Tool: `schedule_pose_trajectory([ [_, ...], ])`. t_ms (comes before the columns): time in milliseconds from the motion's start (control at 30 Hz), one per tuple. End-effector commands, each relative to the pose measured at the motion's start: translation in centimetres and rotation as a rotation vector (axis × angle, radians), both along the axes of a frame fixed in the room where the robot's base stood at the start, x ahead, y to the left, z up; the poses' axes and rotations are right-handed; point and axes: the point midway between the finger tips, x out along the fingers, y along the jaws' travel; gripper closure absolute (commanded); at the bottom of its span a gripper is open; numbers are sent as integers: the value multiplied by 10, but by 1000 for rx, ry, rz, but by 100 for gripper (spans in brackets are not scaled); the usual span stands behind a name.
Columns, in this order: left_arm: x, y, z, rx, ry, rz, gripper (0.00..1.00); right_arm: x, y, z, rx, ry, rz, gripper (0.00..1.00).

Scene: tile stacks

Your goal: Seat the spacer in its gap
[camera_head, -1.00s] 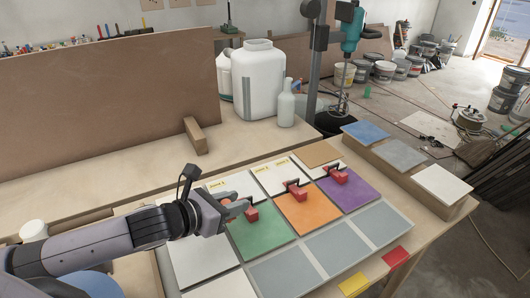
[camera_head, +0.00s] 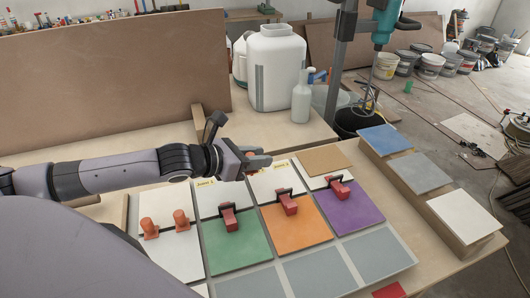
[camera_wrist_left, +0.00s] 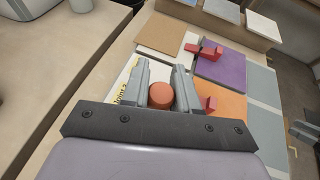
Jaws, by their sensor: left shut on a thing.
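My left gripper (camera_head: 262,161) is shut on an orange-red spacer with a round top (camera_wrist_left: 161,96). In the left wrist view its fingers stand on either side of that top; the spacer's lower part is hidden. In the head view the gripper is over the white tiles behind the green tile (camera_head: 238,248) and orange tile (camera_head: 296,235), near the yellow joint label (camera_head: 282,162). I cannot tell whether the spacer touches a gap. Two orange spacers (camera_head: 148,229) (camera_head: 181,220) stand at the left between white tiles.
Red clamps (camera_head: 228,217) (camera_head: 287,203) (camera_head: 339,188) sit at the back edges of the green, orange and purple (camera_head: 350,208) tiles. Grey tiles (camera_head: 316,272) lie in front. A raised ledge with tiles (camera_head: 421,172) stands right. A white jug (camera_head: 276,68) and bottle (camera_head: 301,98) stand behind.

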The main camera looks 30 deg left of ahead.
Motion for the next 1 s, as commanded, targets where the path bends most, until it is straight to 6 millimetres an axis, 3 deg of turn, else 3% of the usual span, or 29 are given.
schedule_pose_trajectory([
  [767,0,0,-42,-2,2,1,99,-2,1,-6,2,3,2,57],
  [1000,0,0,-59,-1,1,-1,99,-1,1,-21,1,2,2,57],
])
